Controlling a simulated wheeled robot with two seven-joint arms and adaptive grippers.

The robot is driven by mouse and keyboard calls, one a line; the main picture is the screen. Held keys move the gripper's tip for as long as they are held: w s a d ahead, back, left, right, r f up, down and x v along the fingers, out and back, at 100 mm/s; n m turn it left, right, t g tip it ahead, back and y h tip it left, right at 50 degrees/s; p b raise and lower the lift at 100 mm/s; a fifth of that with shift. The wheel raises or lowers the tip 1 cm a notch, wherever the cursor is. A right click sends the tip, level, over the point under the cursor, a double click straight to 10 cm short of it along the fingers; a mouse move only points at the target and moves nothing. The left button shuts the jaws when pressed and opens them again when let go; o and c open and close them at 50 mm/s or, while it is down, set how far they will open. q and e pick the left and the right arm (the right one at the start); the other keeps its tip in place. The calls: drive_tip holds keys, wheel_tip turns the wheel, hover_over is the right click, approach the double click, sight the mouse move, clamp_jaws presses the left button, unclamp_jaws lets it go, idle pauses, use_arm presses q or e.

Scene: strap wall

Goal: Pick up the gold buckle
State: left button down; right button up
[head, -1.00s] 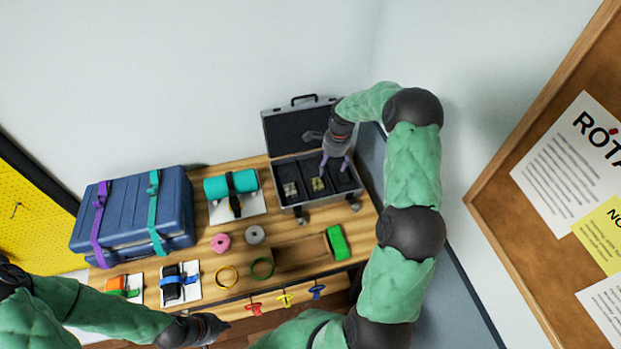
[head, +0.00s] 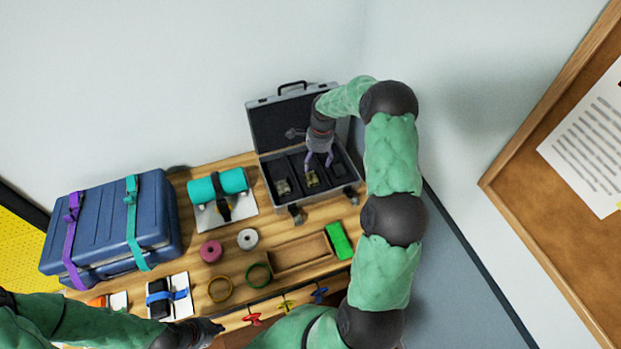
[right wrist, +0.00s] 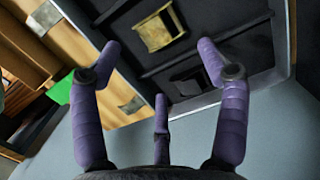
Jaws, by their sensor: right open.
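The gold buckle (head: 312,179) lies in the middle compartment of the open grey case. It also shows in the right wrist view (right wrist: 160,27), near the top, ahead of the fingers. My right gripper (head: 319,163) is above the case, just behind the buckle in the head view. Its purple fingers (right wrist: 158,75) are spread open and empty, apart from the buckle. My left gripper (head: 212,328) is low at the front edge of the table, far from the case; its fingers are too small to judge.
The case (head: 325,196) has raised walls and a lid standing open behind. A silvery buckle (head: 283,187) and a black buckle (head: 338,171) lie in neighbouring compartments. A green block (head: 339,241) and a wooden tray (head: 300,254) are in front. A strapped blue suitcase (head: 110,228) stands left.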

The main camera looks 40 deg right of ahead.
sight(311, 176)
drive_tip(key=f, duration=0.5)
drive_tip(key=a+f, duration=0.1)
drive_tip(key=f, duration=0.2)
drive_tip(key=shift+w+a+f, duration=0.1)
drive_tip(key=shift+w+f, duration=0.1)
drive_tip(key=shift+w, duration=0.05)
drive_tip(key=c, duration=1.2)
